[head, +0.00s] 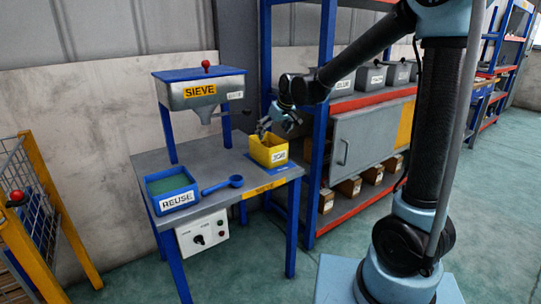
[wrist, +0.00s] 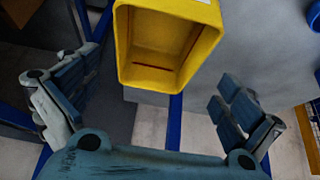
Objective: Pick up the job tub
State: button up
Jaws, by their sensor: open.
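The job tub (head: 268,150) is a yellow open box with a white label on its front. It stands on a blue mat at the right end of the grey bench in the head view. In the wrist view the tub (wrist: 122,45) is at the top centre, and its inside looks empty apart from a thin dark red line. My gripper (head: 268,126) is just above and to the left of the tub's rim in the head view. In the wrist view my gripper (wrist: 146,98) has its fingers spread wide, with nothing between the tips. I cannot tell if a finger touches the tub.
The bench (head: 157,154) also holds a blue REUSE tray (head: 172,202), a blue scoop (head: 222,185) and the raised SIEVE hopper (head: 199,92). A shelf rack with a blue post (head: 321,110) and grey bins stands right behind the bench. A yellow-framed cage (head: 45,190) is at left.

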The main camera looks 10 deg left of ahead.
jog(key=shift+x, duration=3.35)
jog(key=shift+w+f, duration=0.2)
jog(key=shift+f, duration=0.25)
jog(key=c, duration=1.5)
